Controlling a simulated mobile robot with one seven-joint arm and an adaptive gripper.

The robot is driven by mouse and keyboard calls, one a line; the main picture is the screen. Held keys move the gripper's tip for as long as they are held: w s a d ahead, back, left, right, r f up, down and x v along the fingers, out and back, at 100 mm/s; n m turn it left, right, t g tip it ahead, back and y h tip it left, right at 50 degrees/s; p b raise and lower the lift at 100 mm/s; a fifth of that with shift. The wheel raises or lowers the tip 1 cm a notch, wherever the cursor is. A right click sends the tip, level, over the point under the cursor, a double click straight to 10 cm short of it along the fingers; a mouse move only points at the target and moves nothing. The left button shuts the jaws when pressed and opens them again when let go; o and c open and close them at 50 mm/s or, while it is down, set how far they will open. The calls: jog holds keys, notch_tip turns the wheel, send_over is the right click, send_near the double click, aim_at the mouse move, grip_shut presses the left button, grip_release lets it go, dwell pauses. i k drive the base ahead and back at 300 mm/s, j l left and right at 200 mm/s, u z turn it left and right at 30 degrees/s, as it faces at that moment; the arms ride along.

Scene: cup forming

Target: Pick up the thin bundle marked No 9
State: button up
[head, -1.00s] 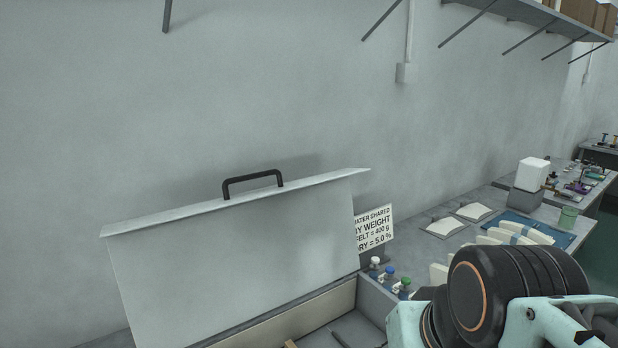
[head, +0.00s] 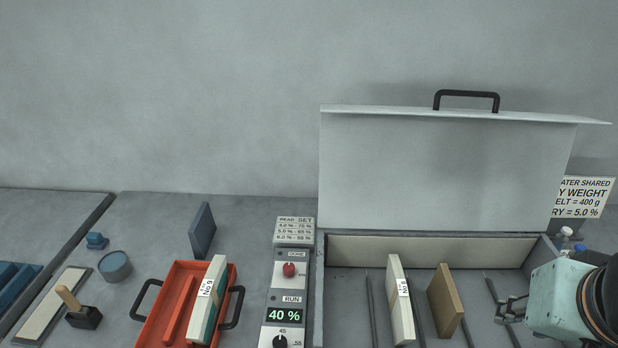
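A narrow bundle (head: 209,302) with cream and teal layers and a white tag reading No 9 stands on edge in the red tray (head: 150,328), at its right side. Another cream piece (head: 396,275) with a small white tag stands in the open grey box; I cannot read its number surely. My gripper (head: 507,310) is at the right, over the right part of the box, far from the No 9 bundle. I see nothing held in it. Its fingers are small and partly lost against the grey, so their opening is unclear.
A control panel (head: 289,270) showing 40 % stands between tray and box. The box's raised lid (head: 440,170) stands behind it. A brown board (head: 443,300) and thin rods are in the box. A blue slab (head: 202,231) stands behind the tray. A round tin (head: 115,266) lies left.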

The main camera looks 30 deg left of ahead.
aim_at(207, 307)
jog(key=u, duration=2.15)
jog(key=z, duration=1.15)
jog(key=j+z, duration=0.3)
jog(key=z, duration=0.2)
jog(key=k+j+z, duration=0.1)
jog(key=j+z, duration=0.15)
jog(key=z, duration=0.25)
jog(key=k+j+z, duration=0.15)
jog(key=j+z, duration=0.15)
jog(key=k+j+z, duration=0.2)
jog(key=z, duration=0.15)
jog(key=k+j+z, duration=0.25)
jog(key=k+j, duration=0.75)
